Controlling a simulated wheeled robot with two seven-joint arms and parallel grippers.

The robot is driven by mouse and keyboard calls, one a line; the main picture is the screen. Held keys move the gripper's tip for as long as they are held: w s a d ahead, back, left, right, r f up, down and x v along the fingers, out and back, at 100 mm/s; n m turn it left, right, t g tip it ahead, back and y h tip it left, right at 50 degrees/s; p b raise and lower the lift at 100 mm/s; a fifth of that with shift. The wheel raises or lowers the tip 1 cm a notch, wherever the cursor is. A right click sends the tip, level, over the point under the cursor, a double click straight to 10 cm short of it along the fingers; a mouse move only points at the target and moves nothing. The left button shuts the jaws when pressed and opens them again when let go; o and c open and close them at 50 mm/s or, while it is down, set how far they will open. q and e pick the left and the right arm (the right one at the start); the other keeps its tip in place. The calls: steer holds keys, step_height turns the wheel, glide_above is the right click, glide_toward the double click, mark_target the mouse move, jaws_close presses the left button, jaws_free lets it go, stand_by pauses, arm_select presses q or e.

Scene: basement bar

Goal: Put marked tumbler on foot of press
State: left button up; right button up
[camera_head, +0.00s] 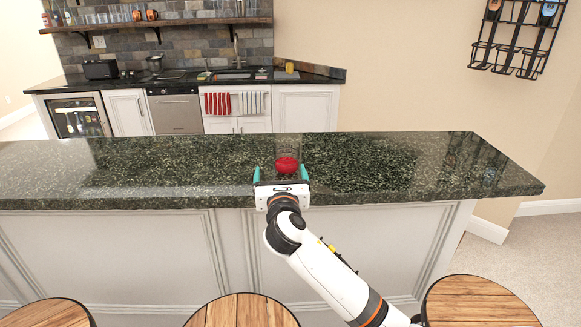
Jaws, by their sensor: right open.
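A clear glass tumbler (287,163) with red in its lower part stands upright on the dark green granite bar top (400,165). My right gripper (280,173) is at the near edge of the bar top, with its two teal fingers apart. The tumbler shows between and just beyond the fingers. I cannot tell whether either finger touches it. My left gripper is not in view. I cannot make out a press or its foot in this view.
The bar top is clear on both sides of the tumbler. Round wooden stools (243,312) stand in front of the bar. A back counter (190,80) with a sink and small items runs behind. A black wall rack (510,40) hangs at upper right.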

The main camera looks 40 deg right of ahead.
mark_target(284, 159)
steer(key=shift+g, duration=0.4)
steer(key=x, duration=0.4)
steer(key=d+p+x, duration=0.1)
steer(key=x, duration=0.1)
steer(key=shift+s+d+f, duration=0.1)
steer(key=shift+s+f, duration=0.15)
steer(key=shift+s, duration=0.1)
steer(key=shift+w+d, duration=0.15)
steer(key=shift+w, duration=0.35)
steer(key=w+d, duration=0.1)
steer(key=w+d+p, duration=0.1)
steer(key=w+d, duration=0.1)
steer(key=shift+w+r, duration=0.1)
steer(key=shift+r, duration=0.25)
steer(key=shift+w+d+f, duration=0.1)
steer(key=shift+w, duration=0.25)
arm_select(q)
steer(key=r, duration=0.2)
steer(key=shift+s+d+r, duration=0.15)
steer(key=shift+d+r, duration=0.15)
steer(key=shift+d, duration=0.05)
arm_select(e)
steer(key=shift+c, duration=0.4)
steer(key=shift+s, duration=0.1)
steer(key=c, duration=1.2)
steer(key=shift+c, duration=0.5)
